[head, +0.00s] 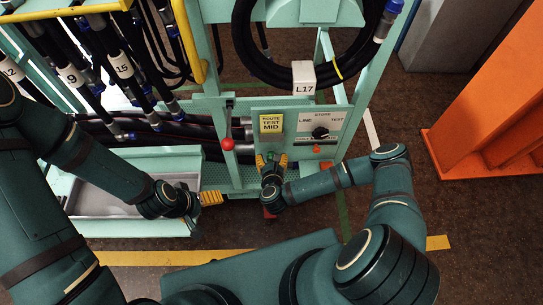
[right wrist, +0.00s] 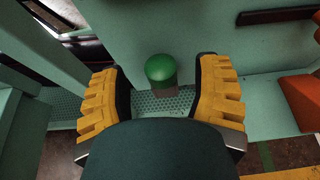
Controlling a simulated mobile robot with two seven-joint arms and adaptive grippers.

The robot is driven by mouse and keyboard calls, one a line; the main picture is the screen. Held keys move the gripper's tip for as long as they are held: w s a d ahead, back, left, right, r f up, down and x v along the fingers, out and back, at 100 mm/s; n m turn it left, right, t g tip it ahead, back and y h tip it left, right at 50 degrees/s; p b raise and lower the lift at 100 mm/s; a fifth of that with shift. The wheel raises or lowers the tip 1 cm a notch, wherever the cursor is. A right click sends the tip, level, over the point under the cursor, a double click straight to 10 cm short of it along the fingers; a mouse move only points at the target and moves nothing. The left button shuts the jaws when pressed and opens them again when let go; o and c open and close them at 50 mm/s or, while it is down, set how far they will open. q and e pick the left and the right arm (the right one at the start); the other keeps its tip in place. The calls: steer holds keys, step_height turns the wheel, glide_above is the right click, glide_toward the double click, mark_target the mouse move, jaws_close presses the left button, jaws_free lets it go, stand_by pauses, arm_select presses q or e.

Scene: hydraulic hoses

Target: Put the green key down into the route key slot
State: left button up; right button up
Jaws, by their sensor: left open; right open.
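The green key (right wrist: 161,69) is a short cylinder with a domed green top and a grey-brown lower part. In the right wrist view it stands about upright near the pale green panel face, above the perforated ledge (right wrist: 150,101). My right gripper (right wrist: 162,80) is open, with one yellow-padded finger on each side of the key and a visible gap to both. In the head view my right gripper (head: 271,161) is just below the yellow "ROUTE TEST MID" label (head: 271,124). The route key slot cannot be made out. My left gripper (head: 211,198) is open and empty by the tray.
A selector plate (head: 318,128) with a black knob is right of the label. A red ball-topped lever (head: 227,144) stands left. A grey tray (head: 110,205) lies at left, hoses hang above it, and a coiled hose tagged L17 (head: 304,78) hangs above the panel. An orange structure (head: 490,110) stands right.

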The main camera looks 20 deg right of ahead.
steer(key=v, duration=1)
steer(key=shift+s+a, duration=0.1)
steer(key=shift+s, duration=0.1)
